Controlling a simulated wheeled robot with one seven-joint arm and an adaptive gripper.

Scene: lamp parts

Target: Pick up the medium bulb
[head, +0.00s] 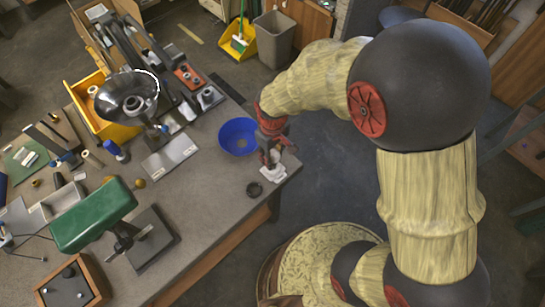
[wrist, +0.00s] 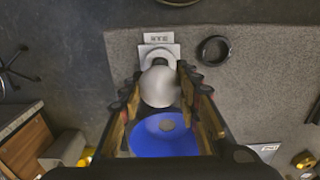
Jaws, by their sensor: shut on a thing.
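The bulb, a pale frosted globe (wrist: 160,87), sits between the two fingers of my gripper (wrist: 160,95) in the wrist view. My gripper is shut on it. Its size against other bulbs cannot be told here. In the head view my gripper (head: 273,156) points down over the table's right corner, and the bulb is mostly hidden by the fingers. A small white labelled stand (wrist: 159,52) with a round grey part lies just beyond the bulb; it shows below my gripper in the head view (head: 274,173). Whether bulb and stand touch cannot be told.
A blue bowl (head: 238,136) stands left of my gripper, and a dark ring (head: 254,189) lies by the stand. A green-shaded lamp (head: 92,215) and a metal reflector lamp (head: 127,96) stand farther left. The table's front edge is close.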

